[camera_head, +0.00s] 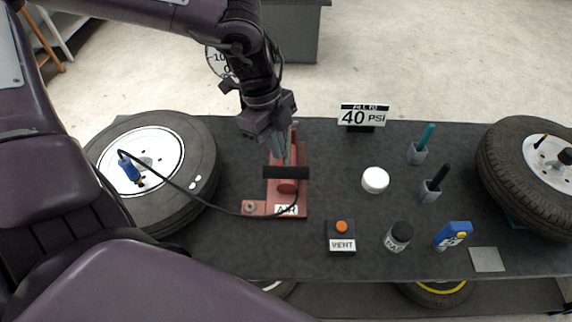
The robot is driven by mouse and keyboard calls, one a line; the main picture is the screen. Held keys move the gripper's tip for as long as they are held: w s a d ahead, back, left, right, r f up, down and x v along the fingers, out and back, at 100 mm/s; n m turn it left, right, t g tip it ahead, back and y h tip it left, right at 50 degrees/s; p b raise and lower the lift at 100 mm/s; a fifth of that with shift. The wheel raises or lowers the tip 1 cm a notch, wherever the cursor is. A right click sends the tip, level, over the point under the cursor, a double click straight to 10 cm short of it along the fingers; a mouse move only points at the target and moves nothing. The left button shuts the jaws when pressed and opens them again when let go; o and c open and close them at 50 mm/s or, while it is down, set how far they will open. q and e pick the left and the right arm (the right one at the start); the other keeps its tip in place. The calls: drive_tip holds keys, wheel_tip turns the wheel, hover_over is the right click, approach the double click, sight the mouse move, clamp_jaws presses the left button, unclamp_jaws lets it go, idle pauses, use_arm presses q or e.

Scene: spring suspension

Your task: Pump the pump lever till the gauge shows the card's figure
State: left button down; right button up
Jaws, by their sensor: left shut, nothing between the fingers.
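The card (363,116) reads "ALL TO 40 PSI" and stands at the back of the table. The red foot-style air pump (302,200) labelled "AIR" sits left of the middle of the table. Its dark lever bar (287,172) lies across it. My left gripper (281,158) is shut and empty, pointing down right at the bar; I cannot tell whether it touches. A round gauge dial (215,62) is behind the table, mostly hidden by my left arm, so its needle cannot be read. My right gripper is not in view.
A hose runs from the pump to a blue chuck (129,168) on the left tyre (203,150). A vent box (341,238), white puck (375,180), dark jar (398,237), blue gauge tool (453,235) and right tyre (499,165) occupy the table.

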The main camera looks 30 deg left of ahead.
sight(283, 166)
use_arm(q)
drive_tip(key=b+x, duration=0.1)
drive_tip(key=x, duration=0.2)
drive_tip(key=shift+d+f, duration=0.1)
drive_tip(key=shift+f, duration=0.25)
drive_tip(key=shift+f+b, duration=0.1)
drive_tip(key=shift+b, duration=0.25)
